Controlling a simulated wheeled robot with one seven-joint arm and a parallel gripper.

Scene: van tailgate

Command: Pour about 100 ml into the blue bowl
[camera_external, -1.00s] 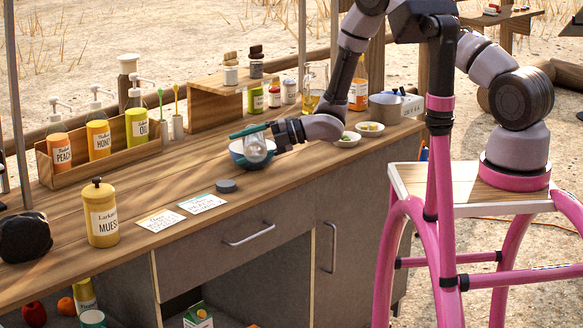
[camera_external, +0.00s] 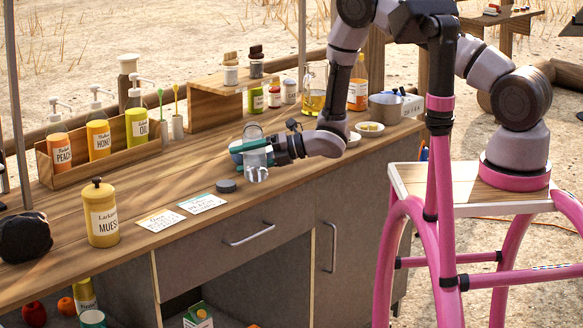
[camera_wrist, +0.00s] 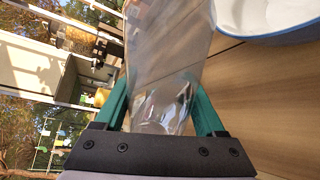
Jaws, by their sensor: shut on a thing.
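The blue bowl (camera_external: 236,147) stands on the wooden counter and is mostly hidden behind the glass and my gripper in the external view. In the wrist view, the bowl (camera_wrist: 285,36) shows at the top right with a pale inside; I cannot tell if it holds liquid. In the wrist view, the glass (camera_wrist: 168,70) sits between both fingers, apart from the bowl. Its liquid level cannot be made out.
A dark round disc (camera_external: 226,186) and two cards (camera_external: 202,203) lie left of the bowl. A yellow canister (camera_external: 101,215) stands farther left. Small dishes (camera_external: 369,128), a pot (camera_external: 385,108) and a glass jug (camera_external: 314,98) stand behind and right of my gripper.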

